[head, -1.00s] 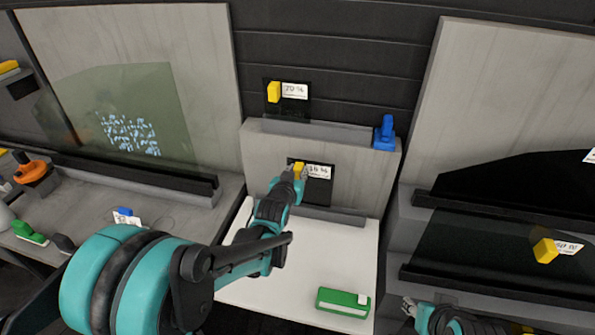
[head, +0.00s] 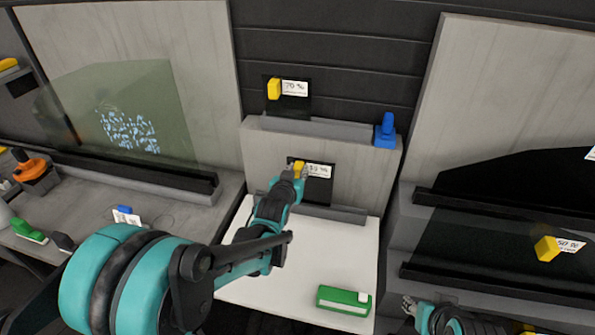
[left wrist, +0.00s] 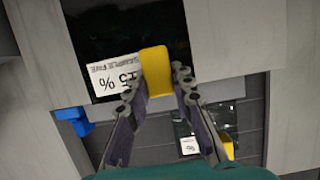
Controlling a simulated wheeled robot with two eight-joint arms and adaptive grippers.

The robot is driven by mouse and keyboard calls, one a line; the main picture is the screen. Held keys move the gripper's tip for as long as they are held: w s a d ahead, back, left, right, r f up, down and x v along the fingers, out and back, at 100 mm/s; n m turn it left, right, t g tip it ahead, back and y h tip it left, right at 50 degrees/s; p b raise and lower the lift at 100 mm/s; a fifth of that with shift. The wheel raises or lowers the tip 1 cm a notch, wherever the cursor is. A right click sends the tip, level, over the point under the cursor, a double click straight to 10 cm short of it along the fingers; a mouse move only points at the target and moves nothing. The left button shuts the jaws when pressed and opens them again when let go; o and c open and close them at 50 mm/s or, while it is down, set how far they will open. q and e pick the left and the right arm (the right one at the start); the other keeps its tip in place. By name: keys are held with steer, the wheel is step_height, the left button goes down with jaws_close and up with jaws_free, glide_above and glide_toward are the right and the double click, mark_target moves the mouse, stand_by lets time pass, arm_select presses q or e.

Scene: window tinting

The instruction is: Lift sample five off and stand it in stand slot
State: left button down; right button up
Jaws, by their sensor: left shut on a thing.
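Sample five is a dark panel (head: 319,190) with a white 15 % label and a yellow grip block. It stands upright against the pale grey block of the stand (head: 262,150), above a dark grey ledge (head: 335,214). In the left wrist view the panel (left wrist: 105,28) and its label appear upside down. My left gripper (head: 298,171) is at the yellow grip block (left wrist: 156,70), with a finger on either side, shut on it. The panel's lower edge is partly hidden by my arm. My right gripper (head: 409,305) is low at the right, its jaws unclear.
A 70 % sample (head: 288,106) with a yellow block stands on the upper ledge (head: 318,129). A blue clamp-like object (head: 385,131) sits at its right end. A green-and-white box (head: 343,300) lies on the white tabletop (head: 300,275). A dark sample with a yellow block (head: 546,248) is at right.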

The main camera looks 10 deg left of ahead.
arm_select(q)
steer(key=shift+f, duration=0.2)
stand_by(0.5)
steer(key=shift+f+b, duration=1.2)
steer(key=shift+b, duration=0.1)
steer(key=shift+f, duration=0.25)
steer(key=shift+f+b, duration=0.75)
steer(key=shift+b, duration=0.1)
steer(key=c, duration=0.7)
jaws_free()
steer(key=shift+c, duration=0.2)
